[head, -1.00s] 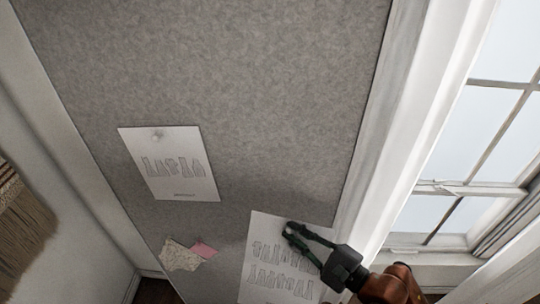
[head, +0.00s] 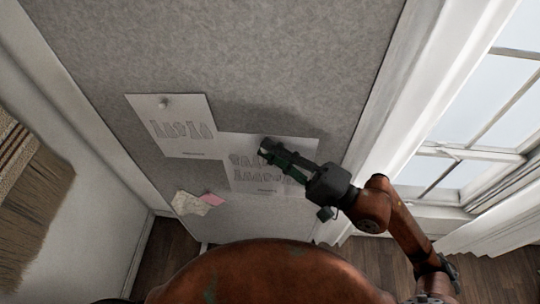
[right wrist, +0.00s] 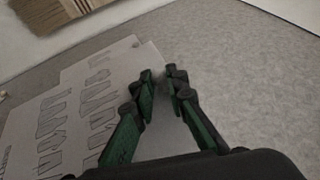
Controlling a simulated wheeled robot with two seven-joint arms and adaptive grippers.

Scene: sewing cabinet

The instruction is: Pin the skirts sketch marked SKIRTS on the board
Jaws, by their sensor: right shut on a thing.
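A white sketch sheet (head: 240,181) with rows of drawn garments is in my right gripper (head: 268,150). Its label is too small to read. In the right wrist view the sheet (right wrist: 50,118) lies left of the nearly closed fingers (right wrist: 160,76), which pinch its edge. The sheet is in front of the grey board (head: 250,60), close to it; I cannot tell whether it touches. Its left edge meets the lower right corner of another sketch (head: 180,130), which is held by a pin (head: 164,103). My left gripper is not in view.
A patterned fabric scrap (head: 188,204) and a pink swatch (head: 211,199) are low on the board. The board above the sheets is bare. A white frame and window (head: 440,170) stand to the right. A fringed woven hanging (head: 30,185) is at the left.

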